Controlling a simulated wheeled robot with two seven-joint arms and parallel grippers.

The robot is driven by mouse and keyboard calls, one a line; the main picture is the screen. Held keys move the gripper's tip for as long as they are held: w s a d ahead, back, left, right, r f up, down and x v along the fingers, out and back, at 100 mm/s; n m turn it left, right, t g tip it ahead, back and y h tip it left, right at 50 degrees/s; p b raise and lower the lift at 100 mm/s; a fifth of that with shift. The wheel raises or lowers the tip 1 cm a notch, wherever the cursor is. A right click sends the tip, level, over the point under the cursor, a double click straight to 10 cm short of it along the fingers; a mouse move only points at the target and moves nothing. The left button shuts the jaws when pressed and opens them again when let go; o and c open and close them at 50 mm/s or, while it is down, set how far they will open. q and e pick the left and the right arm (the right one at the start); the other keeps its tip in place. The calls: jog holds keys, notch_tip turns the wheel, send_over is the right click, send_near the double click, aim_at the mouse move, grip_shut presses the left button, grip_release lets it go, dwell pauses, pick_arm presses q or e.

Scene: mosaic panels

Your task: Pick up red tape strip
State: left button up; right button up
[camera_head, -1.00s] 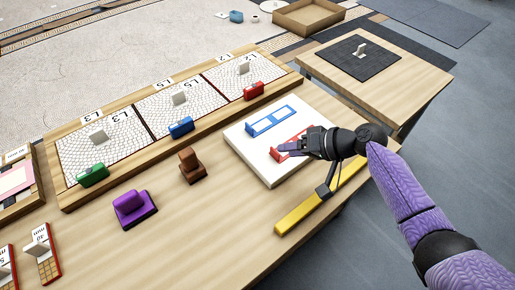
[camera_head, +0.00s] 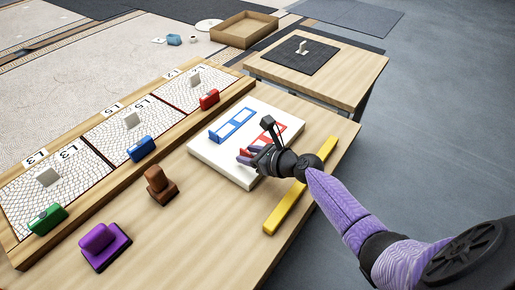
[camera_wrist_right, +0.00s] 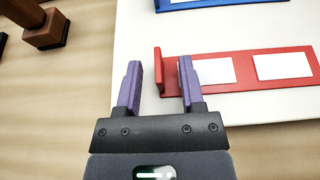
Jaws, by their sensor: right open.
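The red tape strip (camera_head: 273,133) lies on a white board on the table, partly hidden by my right gripper in the head view. In the right wrist view the red strip (camera_wrist_right: 240,56) is flat with white windows and has a raised red tab (camera_wrist_right: 160,70) at its left end. My right gripper (camera_head: 245,154) is open at that end. In the right wrist view its purple fingers (camera_wrist_right: 158,80) stand on either side of the raised tab, with gaps visible; I cannot tell whether they touch it. My left gripper is not in view.
A blue strip (camera_head: 233,125) lies beside the red one on the white board (camera_head: 208,154). A yellow bar (camera_head: 285,207) lies near the table's edge. Brown (camera_head: 160,187) and purple (camera_head: 105,246) handled blocks stand left. A framed mosaic panel (camera_head: 105,129) runs behind.

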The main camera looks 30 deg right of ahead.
jog(key=shift+w+a+f, duration=0.15)
jog(key=shift+w+f, duration=0.15)
jog(key=shift+w, duration=0.1)
jog(key=shift+r, duration=0.2)
grip_shut()
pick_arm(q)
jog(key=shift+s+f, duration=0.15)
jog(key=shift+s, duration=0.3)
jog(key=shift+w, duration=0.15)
